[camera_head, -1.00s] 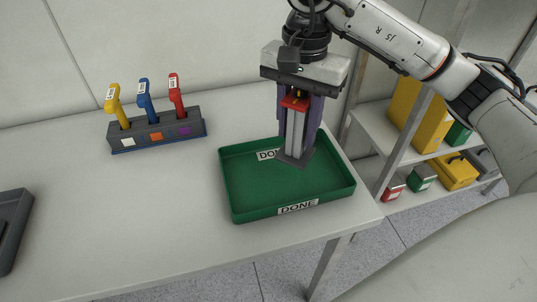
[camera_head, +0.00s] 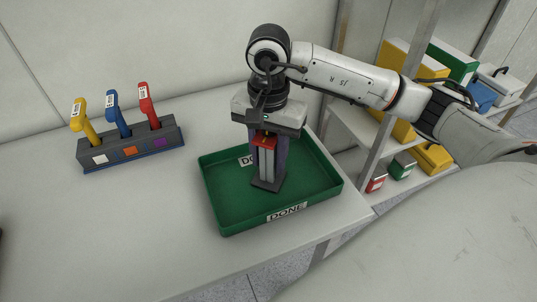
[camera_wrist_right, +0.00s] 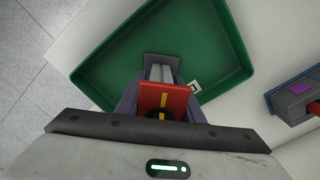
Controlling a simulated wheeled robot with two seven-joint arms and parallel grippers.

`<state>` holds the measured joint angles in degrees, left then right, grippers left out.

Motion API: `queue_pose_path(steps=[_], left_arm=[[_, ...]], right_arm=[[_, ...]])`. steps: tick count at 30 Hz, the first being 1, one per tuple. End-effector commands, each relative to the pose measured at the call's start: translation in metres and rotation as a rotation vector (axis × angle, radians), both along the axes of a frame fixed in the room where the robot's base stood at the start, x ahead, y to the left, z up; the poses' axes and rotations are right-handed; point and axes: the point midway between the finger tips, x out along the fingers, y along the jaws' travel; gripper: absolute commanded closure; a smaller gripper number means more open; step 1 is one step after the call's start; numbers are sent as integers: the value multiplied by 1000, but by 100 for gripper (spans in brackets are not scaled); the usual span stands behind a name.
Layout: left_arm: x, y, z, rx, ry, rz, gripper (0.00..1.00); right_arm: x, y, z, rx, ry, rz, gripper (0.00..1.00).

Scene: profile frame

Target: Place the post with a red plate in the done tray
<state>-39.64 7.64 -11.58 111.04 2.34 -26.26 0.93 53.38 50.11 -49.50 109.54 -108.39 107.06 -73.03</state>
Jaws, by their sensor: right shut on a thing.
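The post (camera_head: 266,165) is a grey upright profile with a red plate (camera_head: 264,143) at its top and a dark square foot. My right gripper (camera_head: 267,176) is shut on it from above, with a finger on each side. The post is upright, inside the outline of the green done tray (camera_head: 222,222); I cannot tell whether its foot touches the tray floor. In the right wrist view the red plate (camera_wrist_right: 165,101) sits between the fingers, with the tray (camera_wrist_right: 215,30) beyond. My left gripper is not in view.
A dark rack (camera_head: 130,151) at the left of the table (camera_head: 120,220) holds yellow, blue and red handled tools. A shelf unit with yellow boxes (camera_head: 432,157) and small tins stands at the right. The table between rack and tray is clear.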

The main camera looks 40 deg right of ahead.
Motion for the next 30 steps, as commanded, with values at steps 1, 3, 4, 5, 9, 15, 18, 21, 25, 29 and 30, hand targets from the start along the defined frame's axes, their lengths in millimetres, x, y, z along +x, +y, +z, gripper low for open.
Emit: queue_pose_path(steps=[1, 3, 4, 5, 9, 15, 18, 21, 25, 29, 30], left_arm=[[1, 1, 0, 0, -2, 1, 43], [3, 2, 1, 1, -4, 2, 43], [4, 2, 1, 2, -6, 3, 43], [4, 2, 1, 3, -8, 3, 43], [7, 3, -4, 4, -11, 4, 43], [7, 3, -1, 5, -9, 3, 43], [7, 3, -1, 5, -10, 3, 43], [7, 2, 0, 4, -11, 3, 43], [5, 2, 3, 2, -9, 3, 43], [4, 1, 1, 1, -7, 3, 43], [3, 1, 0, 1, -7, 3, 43]], right_arm=[[1, 0, 1, 1, -3, 0, 100], [1, 0, 2, 1, -4, 0, 100], [1, 0, 2, 1, -4, 0, 100], [1, 0, 1, 1, -4, 0, 100], [1, 0, -4, 1, -4, 0, 100], [0, 0, -2, 1, -1, 0, 47], [0, 0, -2, 1, -2, 0, 47], [0, 0, -1, 1, -2, 0, 47], [1, 0, 6, 1, -4, 0, 47], [2, 0, 28, 2, -8, 0, 47], [2, 0, 37, 2, -8, 0, 47]])
